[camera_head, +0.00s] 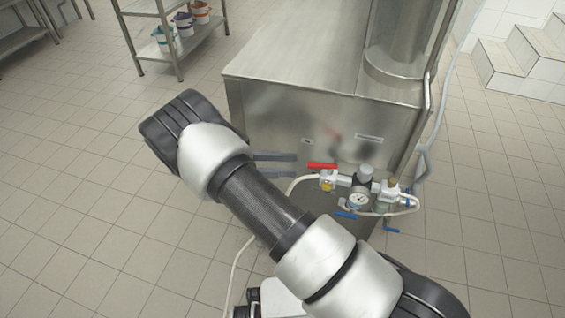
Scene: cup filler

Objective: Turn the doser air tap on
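A tap with a red lever handle (322,166) sits at the left end of the air fittings on the front of the steel machine. The lever lies about level in the picture, above a brass and white valve body (328,182). Blue handles (346,215) also show lower and to the right; no readable label tells which is the doser air tap. My gripper (295,166) is just left of the red lever, its two dark fingers apart and pointing right. Nothing is between them. Contact with the lever cannot be told; a small gap shows.
The steel machine (290,65) fills the centre. A pressure gauge (358,200) and a white hose (237,262) are close to the taps. A steel shelf (205,35) with several pots stands behind left. White tiled steps (515,65) are at right. The tiled floor at left is clear.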

